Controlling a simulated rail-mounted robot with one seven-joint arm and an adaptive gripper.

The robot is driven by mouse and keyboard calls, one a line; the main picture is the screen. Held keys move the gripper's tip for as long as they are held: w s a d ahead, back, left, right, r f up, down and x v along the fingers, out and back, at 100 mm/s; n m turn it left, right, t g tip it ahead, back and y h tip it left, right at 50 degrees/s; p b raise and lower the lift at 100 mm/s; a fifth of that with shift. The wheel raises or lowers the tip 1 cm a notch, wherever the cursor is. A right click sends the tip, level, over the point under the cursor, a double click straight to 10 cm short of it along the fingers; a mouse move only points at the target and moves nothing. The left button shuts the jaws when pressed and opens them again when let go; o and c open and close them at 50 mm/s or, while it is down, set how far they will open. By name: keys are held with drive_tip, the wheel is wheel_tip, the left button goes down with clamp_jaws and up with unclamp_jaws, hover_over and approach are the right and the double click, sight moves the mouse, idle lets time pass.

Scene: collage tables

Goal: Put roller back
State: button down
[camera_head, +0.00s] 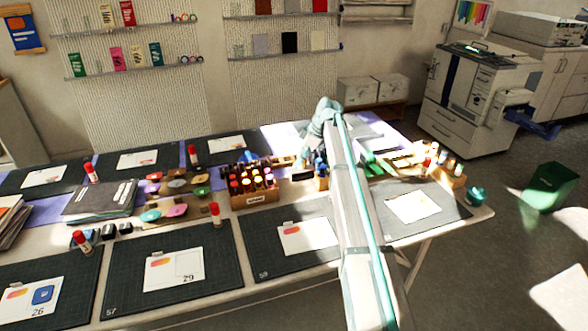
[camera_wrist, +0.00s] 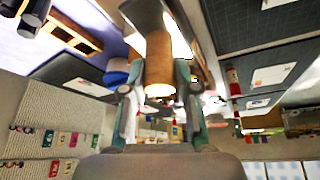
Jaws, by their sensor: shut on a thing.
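My gripper (camera_wrist: 158,92) shows in the wrist view with a finger on each side of a brown cylindrical roller (camera_wrist: 159,55). The fingers are shut on it. In the head view my gripper (camera_head: 317,168) points down over the middle of the long table, just right of a wooden box of bottles (camera_head: 255,200). The arm covers much of the area around it. The roller cannot be made out clearly in the head view, and its lower contact is hidden.
Dark cutting mats (camera_head: 170,295) with white cards line the table. Red glue sticks (camera_head: 215,214), coloured round pads (camera_head: 177,211) and a stack of folders (camera_head: 100,202) stand to the left. A wooden holder with bottles (camera_head: 447,178) stands at the right. A green bin (camera_head: 551,186) is on the floor.

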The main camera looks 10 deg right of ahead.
drive_tip(key=w+a+f+p, duration=0.2)
drive_tip(key=w+f, duration=0.2)
drive_tip(key=f, duration=0.4)
drive_tip(key=shift+f+p, duration=0.35)
drive_tip(key=shift+p, duration=0.05)
drive_tip(key=shift+f, duration=0.1)
drive_tip(key=shift+s+f+b, duration=0.2)
drive_tip(key=shift+f+b, duration=0.25)
drive_tip(key=shift+f, duration=0.05)
drive_tip(key=c, duration=1.3)
unclamp_jaws()
drive_tip(key=o, duration=0.4)
drive_tip(key=shift+w+f, duration=0.15)
drive_tip(key=shift+f, duration=0.05)
drive_tip(key=shift+r, duration=0.2)
